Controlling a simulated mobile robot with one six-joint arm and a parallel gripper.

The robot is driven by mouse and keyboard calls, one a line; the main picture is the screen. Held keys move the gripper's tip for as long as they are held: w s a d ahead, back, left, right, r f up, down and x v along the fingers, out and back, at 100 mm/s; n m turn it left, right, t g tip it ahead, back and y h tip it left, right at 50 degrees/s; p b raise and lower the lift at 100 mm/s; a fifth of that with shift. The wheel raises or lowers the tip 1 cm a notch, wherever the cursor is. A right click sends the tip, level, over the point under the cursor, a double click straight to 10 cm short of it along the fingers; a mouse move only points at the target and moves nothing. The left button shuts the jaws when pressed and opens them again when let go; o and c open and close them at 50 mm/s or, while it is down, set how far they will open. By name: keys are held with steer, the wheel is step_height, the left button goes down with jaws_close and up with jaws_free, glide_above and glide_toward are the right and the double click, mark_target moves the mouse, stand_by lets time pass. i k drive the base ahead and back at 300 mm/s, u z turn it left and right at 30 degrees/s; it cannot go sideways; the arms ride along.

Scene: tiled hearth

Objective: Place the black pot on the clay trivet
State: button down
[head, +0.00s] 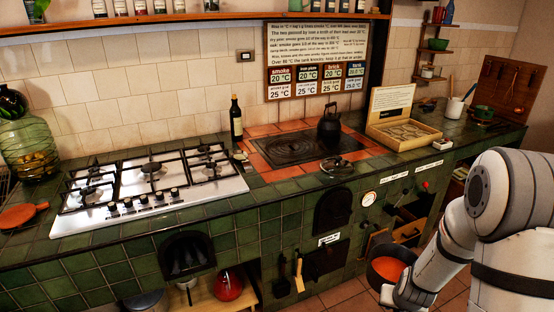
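The black pot (384,264), dark outside with orange-red inside, is at the lower right, in front of the counter and off any surface. My gripper (396,294) is at the pot's near side and appears shut on it; the fingertips are small and partly hidden. The clay trivet (17,216), a flat orange-brown round piece with a short handle, lies on the green tiled counter at the far left, left of the gas hob. Nothing stands on it. The pot is far from it, across the picture.
The gas hob (228,184) lies right of the trivet. A green glass jar (30,152) stands behind the trivet. A dark bottle (236,120), black kettle (329,126), lid (336,167) and wooden box (396,136) stand farther right. The counter's front edge (150,231) runs between.

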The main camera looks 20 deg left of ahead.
mark_target(18, 224)
steer(key=z, duration=1)
steer(key=i, duration=0.1)
steer(key=u, duration=2.2)
